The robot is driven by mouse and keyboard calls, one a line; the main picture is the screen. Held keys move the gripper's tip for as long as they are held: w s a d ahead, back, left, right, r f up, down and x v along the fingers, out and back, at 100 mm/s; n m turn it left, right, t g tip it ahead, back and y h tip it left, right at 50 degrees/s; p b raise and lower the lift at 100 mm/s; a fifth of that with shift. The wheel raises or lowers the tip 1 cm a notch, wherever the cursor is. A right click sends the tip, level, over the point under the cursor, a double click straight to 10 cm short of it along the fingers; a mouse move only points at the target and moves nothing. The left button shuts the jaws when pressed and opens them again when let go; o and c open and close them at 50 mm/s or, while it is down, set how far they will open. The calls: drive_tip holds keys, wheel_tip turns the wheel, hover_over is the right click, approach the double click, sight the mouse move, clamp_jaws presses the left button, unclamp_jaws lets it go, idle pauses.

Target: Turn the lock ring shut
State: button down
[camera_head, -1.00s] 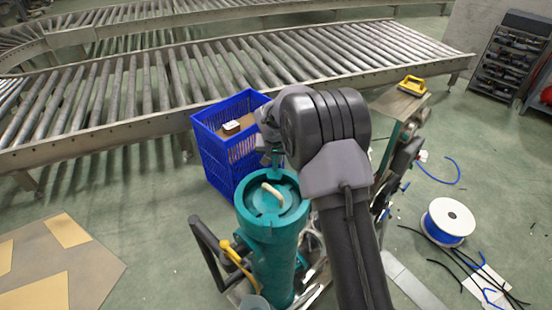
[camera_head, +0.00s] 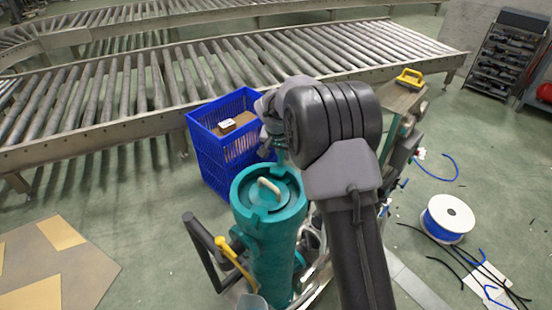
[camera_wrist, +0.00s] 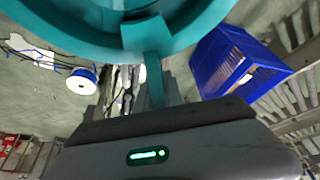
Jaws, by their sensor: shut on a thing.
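The teal lock ring (camera_head: 292,208) sits around the top of an upright teal cylinder (camera_head: 272,250). Inside the ring is a round teal lid with a pale curved handle (camera_head: 268,186). My gripper (camera_head: 280,158) is at the ring's far side, partly hidden behind my arm. It is shut on a teal lug of the ring. In the wrist view, the ring (camera_wrist: 60,35) spans the top and its lug (camera_wrist: 152,65) reaches down to my gripper (camera_wrist: 155,95). The fingertips are hard to make out there.
A blue crate (camera_head: 215,160) with a small box inside stands just behind the cylinder. A yellow-handled lever (camera_head: 235,262) is at its front left. A cable spool (camera_head: 447,217) and loose wires lie at right. A roller conveyor (camera_head: 130,95) crosses behind.

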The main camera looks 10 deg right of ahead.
drive_tip(key=s+d+m+g+h+b, duration=0.1)
drive_tip(key=s+d+m+b, duration=0.3)
drive_tip(key=m, duration=0.1)
drive_tip(key=shift+s+d+g, duration=0.2)
drive_tip(key=shift+d+g, duration=0.1)
drive_tip(key=shift+d, duration=0.05)
idle(0.4)
drive_tip(key=c, duration=1.4)
unclamp_jaws()
drive_tip(key=shift+s, duration=0.1)
drive_tip(key=shift+c, duration=0.2)
drive_tip(key=p+v, duration=0.5)
drive_tip(key=v, duration=1.2)
drive_tip(key=shift+a+p, duration=0.3)
